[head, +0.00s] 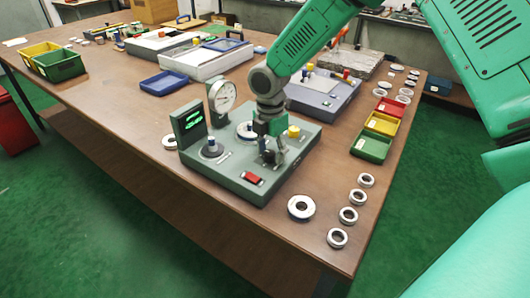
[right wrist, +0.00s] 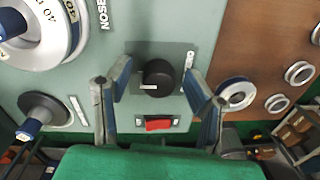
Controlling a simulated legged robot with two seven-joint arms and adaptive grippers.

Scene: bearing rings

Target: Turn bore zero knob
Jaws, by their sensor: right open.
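A black round knob (right wrist: 158,77) with a white pointer line sits on a dark square plate on the green gauge unit (head: 228,172). In the right wrist view the pointer line points left. I cannot tell how high the fingertips are above the panel. My left gripper is not in view.
A red switch (head: 253,179) is close to the gripper on the unit's front. A dial gauge (head: 221,96), a lit green display (head: 188,123) and a yellow knob (head: 293,131) stand nearby. Loose rings (head: 348,215) and coloured bins (head: 371,145) lie to the right.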

